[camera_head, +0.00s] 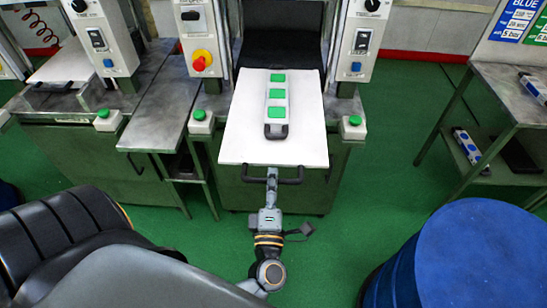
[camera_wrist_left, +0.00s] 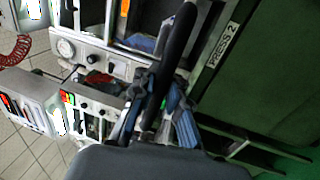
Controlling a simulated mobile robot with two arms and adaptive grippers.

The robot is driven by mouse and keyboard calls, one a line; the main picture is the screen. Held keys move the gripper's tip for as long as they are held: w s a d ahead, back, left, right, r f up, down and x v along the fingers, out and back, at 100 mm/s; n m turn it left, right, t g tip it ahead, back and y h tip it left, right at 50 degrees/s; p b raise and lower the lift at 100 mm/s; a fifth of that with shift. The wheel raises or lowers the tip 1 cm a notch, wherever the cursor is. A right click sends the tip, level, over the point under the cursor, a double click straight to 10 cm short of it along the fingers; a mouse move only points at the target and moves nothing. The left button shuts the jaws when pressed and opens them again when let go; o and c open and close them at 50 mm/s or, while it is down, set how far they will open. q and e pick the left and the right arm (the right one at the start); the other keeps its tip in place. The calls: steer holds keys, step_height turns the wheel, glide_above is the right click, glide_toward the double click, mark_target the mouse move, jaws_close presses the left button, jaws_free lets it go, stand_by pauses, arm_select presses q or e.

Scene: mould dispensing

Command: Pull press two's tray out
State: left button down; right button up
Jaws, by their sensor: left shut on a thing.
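Press two's tray (camera_head: 237,125) is a white plate that sticks out of the press toward me, with a black bar handle (camera_head: 292,181) along its front edge. My left gripper (camera_head: 272,176) is shut on the middle of this handle. In the left wrist view the black handle (camera_wrist_left: 180,35) runs between the blue-padded fingers (camera_wrist_left: 156,115). A mould (camera_head: 275,112) with three green squares and a small black handle lies on the tray. A "PRESS 2" label (camera_wrist_left: 222,47) shows on the green press front. My right gripper is not in view.
Green buttons (camera_head: 201,115) (camera_head: 353,121) flank the tray. Another press with a grey shelf (camera_head: 165,108) stands at left. A blue drum (camera_head: 483,250) is at lower right, and a metal rack (camera_head: 510,90) at right. Green floor between them is clear.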

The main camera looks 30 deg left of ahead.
arm_select(q)
steer(key=shift+v, duration=1.8)
steer(key=shift+r, duration=0.15)
steer(key=c, duration=1.3)
jaws_free()
steer(key=shift+r, duration=0.1)
steer(key=shift+c, duration=0.2)
steer(key=v, duration=1.2)
steer(key=shift+w+d, duration=0.1)
